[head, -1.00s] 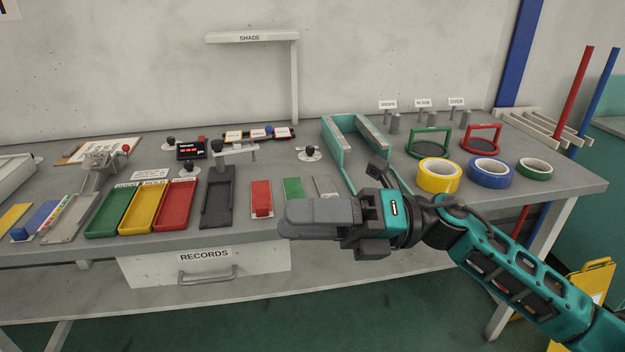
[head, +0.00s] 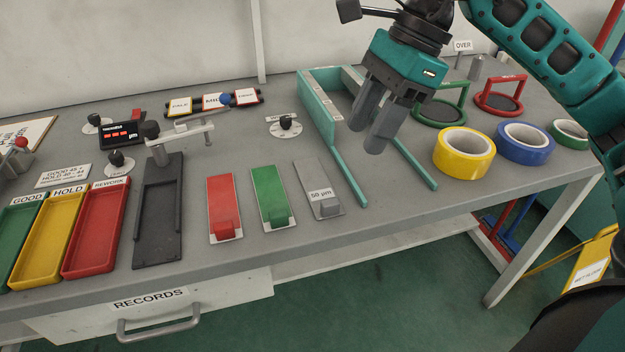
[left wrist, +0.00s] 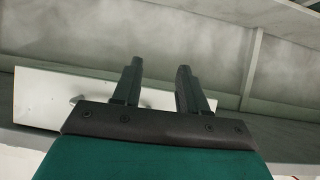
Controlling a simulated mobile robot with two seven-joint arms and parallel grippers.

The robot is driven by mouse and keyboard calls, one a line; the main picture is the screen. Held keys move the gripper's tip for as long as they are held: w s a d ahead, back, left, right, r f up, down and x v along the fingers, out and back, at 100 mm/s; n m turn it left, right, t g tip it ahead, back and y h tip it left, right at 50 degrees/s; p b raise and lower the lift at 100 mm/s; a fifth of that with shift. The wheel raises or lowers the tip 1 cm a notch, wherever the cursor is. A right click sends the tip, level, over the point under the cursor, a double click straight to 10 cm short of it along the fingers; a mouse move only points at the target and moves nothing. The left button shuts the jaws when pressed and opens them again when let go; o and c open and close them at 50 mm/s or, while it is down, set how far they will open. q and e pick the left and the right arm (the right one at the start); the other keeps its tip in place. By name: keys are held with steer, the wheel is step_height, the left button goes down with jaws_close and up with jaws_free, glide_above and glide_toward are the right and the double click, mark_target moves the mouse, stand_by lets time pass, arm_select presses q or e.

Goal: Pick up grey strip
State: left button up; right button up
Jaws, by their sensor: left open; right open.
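The grey strip (head: 316,181) lies flat on the bench, to the right of the green strip (head: 267,192) and the red strip (head: 222,202). Its near end has a raised grey block and a label reading 50 µm. My right gripper (head: 374,140) is open and empty, pointing down above the teal frame (head: 304,101), to the right of and above the grey strip. My left gripper (left wrist: 158,78) shows only in the left wrist view, open and empty, with a white drawer-like panel (left wrist: 42,98) and a grey surface beyond it.
Yellow tape (head: 464,153), blue tape (head: 526,144) and green tape (head: 569,134) stand at the right. A dark gauge tray (head: 158,250) and the red tray (head: 84,268) are at the left. The bench front below the grey strip is clear.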

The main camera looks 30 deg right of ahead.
steer(key=b, duration=0.1)
glide_toward(331, 201)
steer(key=x, duration=0.2)
steer(key=shift+w+f, duration=0.1)
steer(key=shift+f, duration=0.2)
steer(key=shift+b+x, duration=0.45)
steer(key=shift+x, duration=2.65)
arm_select(q)
steer(key=shift+s+f, duration=0.2)
steer(key=shift+f, duration=0.4)
steer(key=shift+s+f, duration=0.15)
steer(key=shift+f, duration=0.45)
arm_select(e)
steer(key=shift+c, duration=0.9)
jaws_close()
